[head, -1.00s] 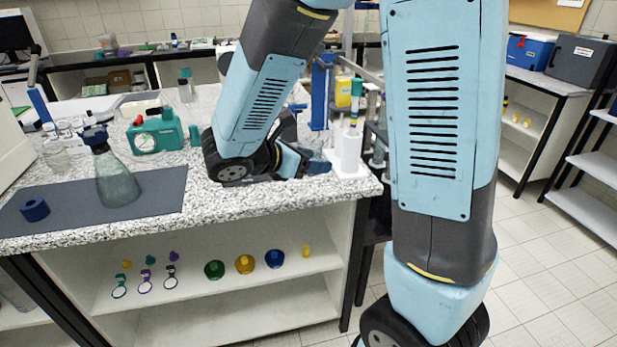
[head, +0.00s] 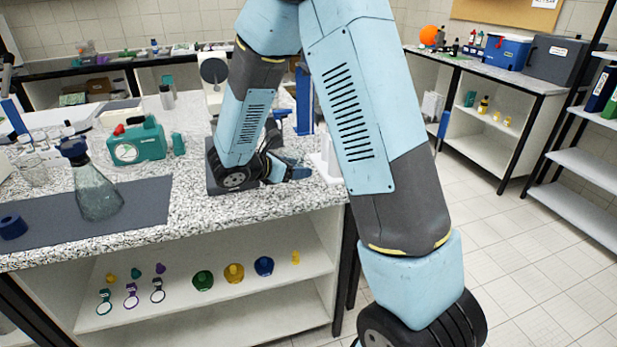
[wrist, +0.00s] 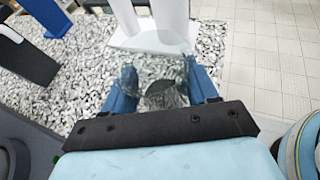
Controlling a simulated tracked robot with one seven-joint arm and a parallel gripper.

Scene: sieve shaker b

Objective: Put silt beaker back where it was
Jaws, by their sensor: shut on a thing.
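My gripper (wrist: 160,84) is shut on the silt beaker (wrist: 160,95), a clear glass vessel with a dark patch inside, seen between the two blue fingers in the wrist view. The fingers grip it from both sides. It is low over the speckled bench top; I cannot tell whether its base touches. In the head view my gripper (head: 288,172) is near the bench's right end, and my arm hides much of the beaker there.
A white stand (wrist: 150,38) is just beyond the beaker. A blue upright (head: 304,105) stands behind my gripper. A conical flask (head: 97,190) on a grey mat (head: 145,205) and a teal device (head: 140,143) are to the left. The bench's front edge is close.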

